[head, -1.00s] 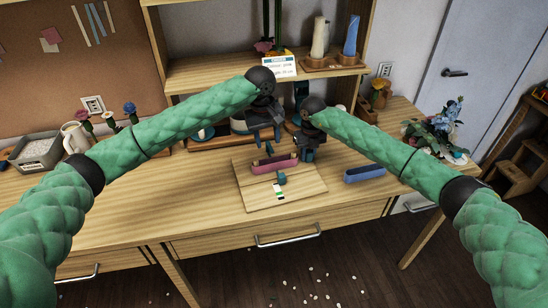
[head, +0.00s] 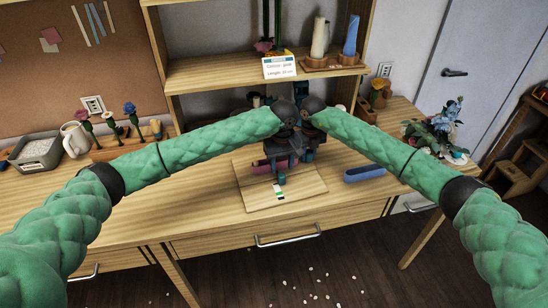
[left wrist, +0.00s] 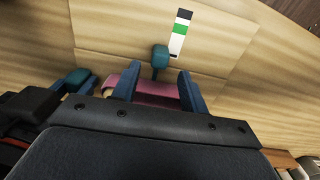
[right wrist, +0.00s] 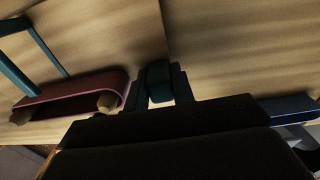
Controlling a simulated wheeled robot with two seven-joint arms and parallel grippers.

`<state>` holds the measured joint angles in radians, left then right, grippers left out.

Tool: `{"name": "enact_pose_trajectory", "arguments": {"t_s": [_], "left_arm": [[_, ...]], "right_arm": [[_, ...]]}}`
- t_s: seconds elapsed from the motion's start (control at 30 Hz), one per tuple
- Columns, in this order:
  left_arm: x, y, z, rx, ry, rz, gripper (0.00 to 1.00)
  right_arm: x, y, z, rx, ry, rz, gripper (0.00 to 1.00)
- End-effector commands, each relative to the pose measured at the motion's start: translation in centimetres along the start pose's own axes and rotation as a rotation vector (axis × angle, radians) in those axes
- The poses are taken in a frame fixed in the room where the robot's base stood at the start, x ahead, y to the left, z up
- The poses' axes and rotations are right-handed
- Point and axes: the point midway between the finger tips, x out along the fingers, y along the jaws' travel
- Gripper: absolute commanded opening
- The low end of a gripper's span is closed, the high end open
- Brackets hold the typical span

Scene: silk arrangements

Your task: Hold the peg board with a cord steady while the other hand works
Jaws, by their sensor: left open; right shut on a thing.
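The peg board (head: 252,190) is a flat wooden board lying on the table. A pink cord (head: 260,169) forms a long loop around wooden pegs; it also shows in the right wrist view (right wrist: 70,93). My left gripper (left wrist: 157,78) is open, its two fingers apart over the pink cord. My right gripper (right wrist: 160,70) is shut on a dark teal block (right wrist: 158,84) at the board's edge. In the head view both grippers hide the board's back part.
A blue loop (head: 365,174) lies on the table right of the board. A shelf (head: 215,72) with a label card (head: 279,67) stands behind. Flowers (head: 435,130) are at the right, a mug (head: 76,140) at the left. The left front tabletop is clear.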

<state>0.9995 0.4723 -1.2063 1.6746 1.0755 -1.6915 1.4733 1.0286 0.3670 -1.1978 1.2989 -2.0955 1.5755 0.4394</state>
Motion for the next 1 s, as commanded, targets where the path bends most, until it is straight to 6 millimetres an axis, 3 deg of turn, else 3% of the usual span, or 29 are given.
{"name": "enact_pose_trajectory", "arguments": {"t_s": [0.43, 0.9, 0.93, 1.0], "left_arm": [[4.7, 0.0, 0.0, 0.000, -0.001, 0.000, 0.44], [5.6, 0.0, 0.0, 0.000, 0.000, 0.001, 0.44], [5.6, 0.0, 0.0, 0.000, 0.000, 0.001, 0.42], [5.6, 0.0, 0.0, 0.000, 0.000, 0.001, 0.28]], "right_arm": [[0.0, -0.1, 0.0, 0.000, 0.001, -0.001, 0.00], [0.0, -0.1, 0.0, 0.000, 0.001, -0.001, 0.00], [0.0, -0.1, 0.0, 0.000, 0.001, 0.000, 0.00], [0.0, -0.1, 0.0, 0.001, 0.001, 0.000, 0.00]]}}
